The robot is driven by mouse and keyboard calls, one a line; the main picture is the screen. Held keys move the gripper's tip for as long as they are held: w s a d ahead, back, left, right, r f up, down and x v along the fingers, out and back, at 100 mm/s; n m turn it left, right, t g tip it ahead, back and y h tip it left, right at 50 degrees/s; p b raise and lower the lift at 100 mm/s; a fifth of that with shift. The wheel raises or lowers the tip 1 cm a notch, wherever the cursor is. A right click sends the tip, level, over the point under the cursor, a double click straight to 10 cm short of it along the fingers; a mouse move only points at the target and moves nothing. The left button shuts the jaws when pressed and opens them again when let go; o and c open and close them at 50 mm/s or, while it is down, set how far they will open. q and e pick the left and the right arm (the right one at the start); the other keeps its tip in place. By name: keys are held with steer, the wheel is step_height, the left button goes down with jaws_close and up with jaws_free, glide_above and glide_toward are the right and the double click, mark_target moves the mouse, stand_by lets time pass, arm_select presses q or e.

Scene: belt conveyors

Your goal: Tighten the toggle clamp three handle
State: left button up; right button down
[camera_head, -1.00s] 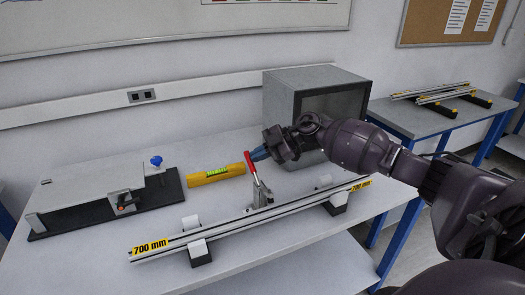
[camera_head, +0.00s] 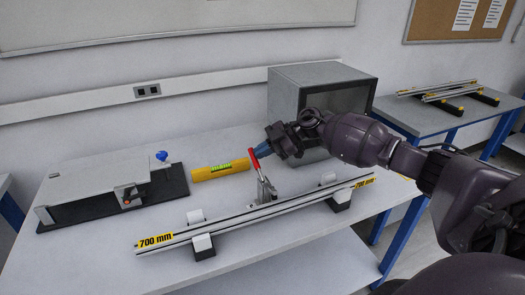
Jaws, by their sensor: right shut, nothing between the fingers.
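The toggle clamp (camera_head: 265,187) stands on the table behind the middle of the long aluminium rail. Its red handle (camera_head: 254,161) points up and leans a little to the left. My right gripper (camera_head: 264,151) reaches in from the right, with its blue-grey fingers shut beside the upper part of the red handle. The fingers hold nothing. I cannot tell whether they touch the handle. My left gripper is out of view.
The rail (camera_head: 262,213), labelled 700 mm, rests on blocks along the table front. A yellow spirit level (camera_head: 205,174) lies left of the clamp, and a grey fixture (camera_head: 92,194) sits farther left. A dark-fronted grey box (camera_head: 296,78) stands behind my right gripper.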

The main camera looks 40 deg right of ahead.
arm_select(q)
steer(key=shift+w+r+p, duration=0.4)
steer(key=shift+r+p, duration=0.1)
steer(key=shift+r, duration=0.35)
arm_select(e)
steer(key=shift+w+d+f+m+g, duration=0.1)
steer(key=shift+w+f+m+g, duration=0.3)
steer(key=shift+f, duration=0.35)
steer(key=shift+w+d+f+m+g, duration=0.1)
steer(key=shift+w+f+g, duration=0.1)
steer(key=shift+w+f, duration=0.4)
steer(key=shift+f, duration=0.1)
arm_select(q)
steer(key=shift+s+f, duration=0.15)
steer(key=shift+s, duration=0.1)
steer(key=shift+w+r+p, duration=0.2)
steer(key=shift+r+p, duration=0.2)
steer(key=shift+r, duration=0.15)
arm_select(e)
step_height(320, 180, up, 20)
steer(key=shift+s, duration=0.1)
